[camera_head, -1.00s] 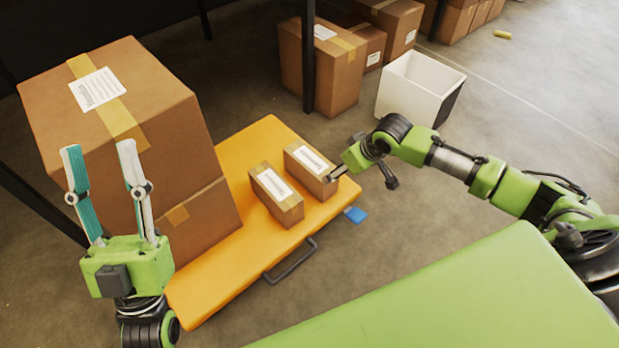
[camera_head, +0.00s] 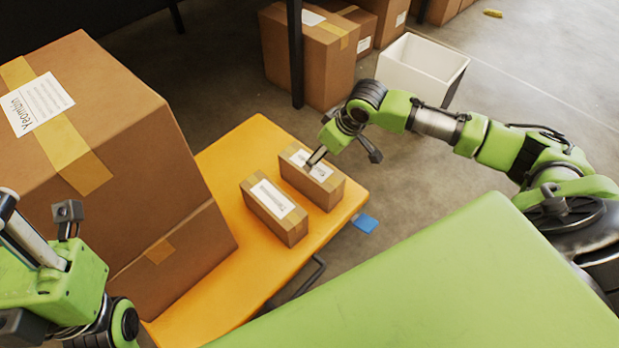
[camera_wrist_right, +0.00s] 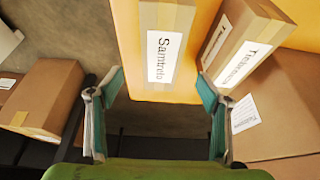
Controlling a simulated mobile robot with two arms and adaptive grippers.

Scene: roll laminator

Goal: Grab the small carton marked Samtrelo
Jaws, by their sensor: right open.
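The small brown carton marked Samtrelo (camera_wrist_right: 165,50) lies between the spread fingertips of my right gripper (camera_wrist_right: 159,78) in the right wrist view. Its white label and tan tape face up. In the head view it appears to be the right-hand carton (camera_head: 328,191) of two on the orange platform. My right gripper (camera_head: 317,157) is open there, over this carton's top, its fingers partly hidden; contact cannot be told. My left gripper (camera_head: 35,240) is at the left edge, with its fingertips out of view.
A similar carton (camera_head: 272,212) stands close on the left, on the orange platform (camera_head: 262,140). A large labelled box (camera_head: 120,110) stands further left. A white bin (camera_head: 425,68), brown boxes (camera_head: 325,65) and a dark post (camera_head: 295,50) are behind. A green surface (camera_head: 440,280) fills the front right.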

